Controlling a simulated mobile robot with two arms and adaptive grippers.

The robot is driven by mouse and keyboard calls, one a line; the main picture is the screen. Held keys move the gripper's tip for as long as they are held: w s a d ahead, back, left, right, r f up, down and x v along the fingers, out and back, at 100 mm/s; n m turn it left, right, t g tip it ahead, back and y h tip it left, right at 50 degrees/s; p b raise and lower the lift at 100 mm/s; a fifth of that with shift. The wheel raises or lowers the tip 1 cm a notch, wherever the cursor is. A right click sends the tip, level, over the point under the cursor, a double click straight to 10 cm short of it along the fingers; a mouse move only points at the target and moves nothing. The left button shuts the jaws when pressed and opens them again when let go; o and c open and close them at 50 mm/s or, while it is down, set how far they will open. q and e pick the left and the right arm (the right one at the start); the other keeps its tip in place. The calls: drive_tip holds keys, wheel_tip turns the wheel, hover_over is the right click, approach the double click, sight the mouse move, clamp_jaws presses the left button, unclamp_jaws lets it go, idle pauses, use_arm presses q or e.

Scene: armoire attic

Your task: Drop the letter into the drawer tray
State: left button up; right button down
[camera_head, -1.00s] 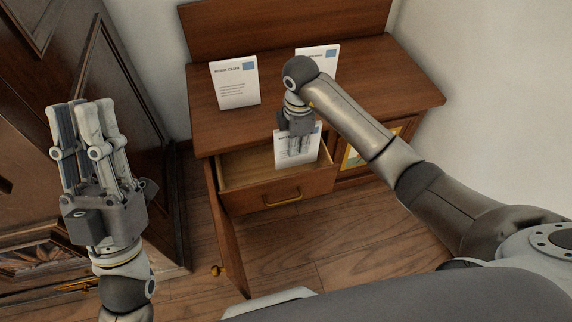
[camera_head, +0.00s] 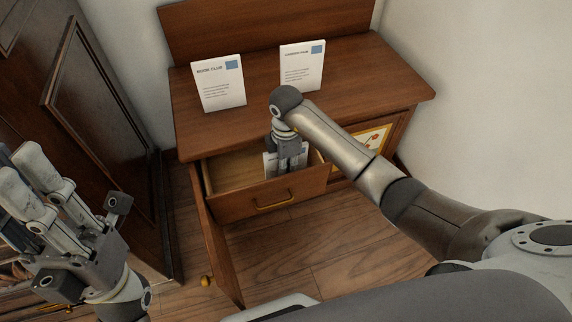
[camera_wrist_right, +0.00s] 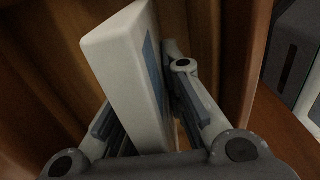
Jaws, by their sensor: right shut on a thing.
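My right gripper (camera_head: 287,168) reaches down into the open drawer tray (camera_head: 232,174) of the wooden desk. It is shut on a white letter (camera_head: 269,165), which is upright with its lower part down inside the drawer. The fingers hide much of the letter in the head view. In the right wrist view the letter (camera_wrist_right: 125,75) stands between the fingers, with a blue patch on one face. Whether its bottom edge touches the drawer floor cannot be seen. My left gripper (camera_head: 35,190) is at the lower left, open and empty, away from the desk.
Two white cards, the left one (camera_head: 218,83) titled Book Club and the right one (camera_head: 302,66), stand on the desktop (camera_head: 370,90). An open cabinet door (camera_head: 222,245) hangs below the drawer. A dark armoire (camera_head: 110,100) stands on the left. Wooden floor lies in front.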

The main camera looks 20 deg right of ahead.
drive_tip(key=shift+f, duration=0.55)
drive_tip(key=c, duration=1.5)
unclamp_jaws()
